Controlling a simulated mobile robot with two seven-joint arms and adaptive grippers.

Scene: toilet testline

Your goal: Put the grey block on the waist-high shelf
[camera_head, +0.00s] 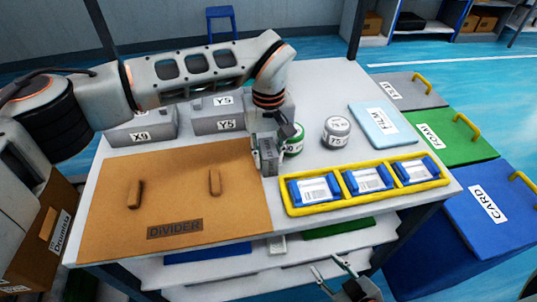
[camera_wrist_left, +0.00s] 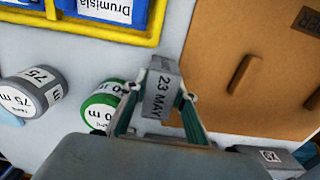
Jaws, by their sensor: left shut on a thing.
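A small grey block (camera_head: 269,158) is held between the fingers of my left gripper (camera_head: 266,146), over the white table beside the right edge of the brown divider. In the left wrist view the grey block (camera_wrist_left: 162,92) shows the text "23 MAY", with a finger on each side. I cannot tell whether its lower end touches the table. My right gripper (camera_head: 325,268) is low at the front edge of the head view, fingers apart and empty. Which surface is the waist-high shelf is not marked; white shelf levels (camera_head: 225,270) show under the table top.
The brown divider board (camera_head: 105,205) covers the table's left. A yellow tray (camera_head: 290,209) with blue labelled boxes is at the front right. A green-labelled can (camera_head: 294,147), a grey can (camera_head: 336,132) and grey boxes (camera_head: 218,122) stand nearby. Colored bins line the right side.

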